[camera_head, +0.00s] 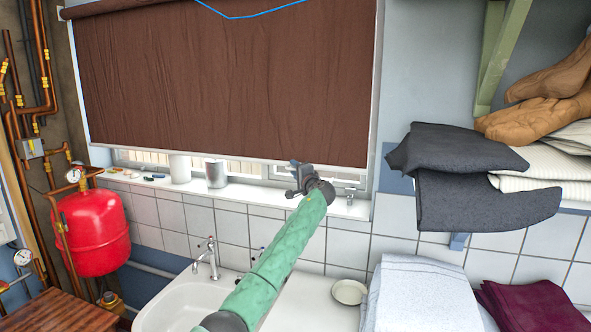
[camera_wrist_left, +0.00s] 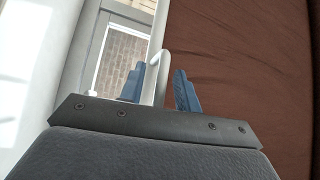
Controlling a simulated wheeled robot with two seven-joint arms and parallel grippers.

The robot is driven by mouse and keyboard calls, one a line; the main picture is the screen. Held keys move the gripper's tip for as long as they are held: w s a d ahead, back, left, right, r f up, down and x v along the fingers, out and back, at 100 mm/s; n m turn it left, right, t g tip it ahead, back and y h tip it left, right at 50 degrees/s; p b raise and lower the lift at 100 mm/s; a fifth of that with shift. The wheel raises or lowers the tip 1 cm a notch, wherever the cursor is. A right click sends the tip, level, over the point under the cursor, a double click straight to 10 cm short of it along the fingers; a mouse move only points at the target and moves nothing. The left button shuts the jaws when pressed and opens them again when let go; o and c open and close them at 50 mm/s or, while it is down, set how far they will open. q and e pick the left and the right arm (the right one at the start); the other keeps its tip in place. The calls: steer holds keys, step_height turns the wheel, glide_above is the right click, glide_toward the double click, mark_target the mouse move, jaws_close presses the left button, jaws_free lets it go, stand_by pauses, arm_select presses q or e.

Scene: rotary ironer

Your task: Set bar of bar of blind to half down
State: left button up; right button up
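The brown blind (camera_head: 225,75) hangs over most of the window, with a narrow strip of glass showing below it. Its pale bar (camera_head: 230,157) runs along the lower edge, above the sill. My left gripper (camera_head: 298,178) is at the bar, right of its middle. In the left wrist view, the brown blind (camera_wrist_left: 240,70) fills the right side. The white bar (camera_wrist_left: 156,75) lies between the two blue fingers of my left gripper (camera_wrist_left: 160,88). The fingers are apart, with a gap visible beside the bar; contact is unclear. My right gripper is out of view.
The window sill (camera_head: 235,197) holds a metal cup (camera_head: 215,173) and a white cup (camera_head: 180,168). A sink with a tap (camera_head: 207,257) is below. A red tank (camera_head: 93,232) stands left; folded dark cloths (camera_head: 460,150) lie on a shelf at right.

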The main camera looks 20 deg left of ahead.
arm_select(q)
jaws_close()
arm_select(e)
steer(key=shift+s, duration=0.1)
